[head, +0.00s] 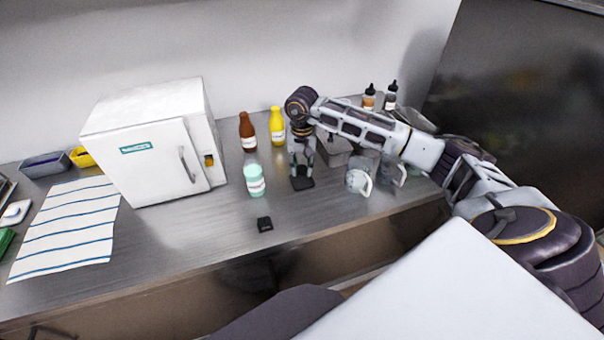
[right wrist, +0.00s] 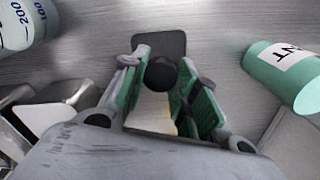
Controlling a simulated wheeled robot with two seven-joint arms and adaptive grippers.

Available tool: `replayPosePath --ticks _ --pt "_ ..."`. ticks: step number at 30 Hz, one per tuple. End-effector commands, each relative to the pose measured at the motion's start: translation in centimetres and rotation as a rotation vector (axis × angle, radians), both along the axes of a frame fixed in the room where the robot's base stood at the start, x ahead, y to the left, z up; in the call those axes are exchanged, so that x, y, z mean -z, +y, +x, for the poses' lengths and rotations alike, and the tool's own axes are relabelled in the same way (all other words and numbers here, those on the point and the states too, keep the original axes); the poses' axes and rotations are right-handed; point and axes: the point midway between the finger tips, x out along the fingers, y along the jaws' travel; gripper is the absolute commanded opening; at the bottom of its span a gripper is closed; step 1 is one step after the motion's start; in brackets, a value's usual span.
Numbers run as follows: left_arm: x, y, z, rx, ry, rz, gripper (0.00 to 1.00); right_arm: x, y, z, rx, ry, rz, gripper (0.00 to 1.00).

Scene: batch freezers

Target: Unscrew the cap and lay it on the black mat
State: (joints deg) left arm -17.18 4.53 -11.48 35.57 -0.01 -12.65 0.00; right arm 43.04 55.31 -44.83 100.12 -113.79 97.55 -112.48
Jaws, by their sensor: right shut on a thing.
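My right gripper (head: 302,172) points down just over the black mat (head: 303,184). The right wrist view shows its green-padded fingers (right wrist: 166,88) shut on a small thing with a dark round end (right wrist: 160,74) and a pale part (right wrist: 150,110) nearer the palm. The dark end lies between the fingertips, in front of the mat (right wrist: 160,44). I cannot tell whether it is the cap or whether it touches the mat. A teal container with a white label (head: 255,180) stands left of the gripper; it also shows in the right wrist view (right wrist: 285,72). My left gripper is out of view.
A brown bottle (head: 247,130) and a yellow bottle (head: 276,126) stand behind. Two black-topped bottles (head: 369,97) and a white-handled jug (head: 358,180) are on the right. A white freezer (head: 150,160) stands left. A small black item (head: 264,224) lies in front, with bare counter around it.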

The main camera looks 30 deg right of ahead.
Motion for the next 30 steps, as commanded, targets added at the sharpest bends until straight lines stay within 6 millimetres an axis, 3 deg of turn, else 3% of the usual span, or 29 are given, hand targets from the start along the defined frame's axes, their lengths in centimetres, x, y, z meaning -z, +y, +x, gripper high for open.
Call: replayPosePath --ticks 14,29,30 --pt "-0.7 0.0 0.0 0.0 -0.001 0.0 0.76 3.5 0.0 0.0 0.0 0.001 -0.001 0.01" --pt "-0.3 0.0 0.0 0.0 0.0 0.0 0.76 4.1 0.0 0.0 0.0 -0.001 -0.001 0.01" --pt "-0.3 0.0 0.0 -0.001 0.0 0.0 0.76 4.1 0.0 0.0 0.0 -0.001 -0.001 0.32"
